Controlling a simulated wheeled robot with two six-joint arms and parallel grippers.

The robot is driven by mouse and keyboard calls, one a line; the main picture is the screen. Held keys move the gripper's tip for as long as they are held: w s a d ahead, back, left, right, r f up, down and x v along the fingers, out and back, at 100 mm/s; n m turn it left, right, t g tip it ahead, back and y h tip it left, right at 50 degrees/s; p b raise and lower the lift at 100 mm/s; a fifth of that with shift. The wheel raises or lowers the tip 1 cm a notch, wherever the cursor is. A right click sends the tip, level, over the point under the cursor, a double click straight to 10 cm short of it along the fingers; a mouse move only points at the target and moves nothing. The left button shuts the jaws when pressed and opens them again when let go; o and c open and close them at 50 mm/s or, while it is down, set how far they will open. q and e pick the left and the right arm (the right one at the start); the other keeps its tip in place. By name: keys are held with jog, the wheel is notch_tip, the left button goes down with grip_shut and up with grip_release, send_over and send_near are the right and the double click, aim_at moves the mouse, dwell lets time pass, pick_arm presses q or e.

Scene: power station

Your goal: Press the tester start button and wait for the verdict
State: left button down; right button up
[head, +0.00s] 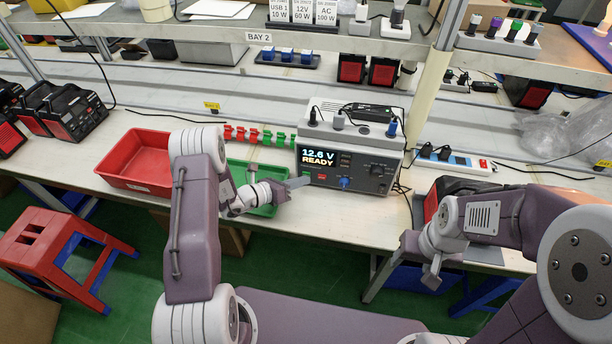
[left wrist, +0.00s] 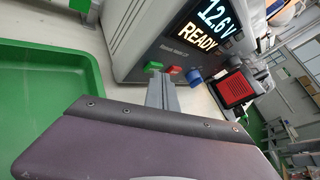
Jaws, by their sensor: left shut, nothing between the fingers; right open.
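The grey tester (head: 375,172) stands on the bench, its screen (head: 318,157) reading "12.6 V READY". Its front has a green button, a red button (head: 321,177) and a blue knob (head: 344,183). In the left wrist view the green button (left wrist: 153,66), red button (left wrist: 174,70) and blue knob (left wrist: 194,77) sit in a row below the screen. My left gripper (head: 300,182) is shut and empty, its tips just in front of the green button; contact cannot be told. My right gripper (head: 431,278) is open and empty, low at the right near the bench's front edge.
A red tray (head: 125,181) and a green tray (head: 238,167) lie left of the tester; my left arm crosses in front of them. A power strip (head: 455,162) lies to the right. Several plugs stand on top of the tester. A shelf (head: 300,43) runs above the back.

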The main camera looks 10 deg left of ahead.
pick_arm(q)
jog(key=shift+w, duration=0.1)
dwell(0.3)
jog(key=shift+s, duration=0.6)
jog(key=shift+s+p, duration=0.7)
jog(key=shift+s, duration=2.3)
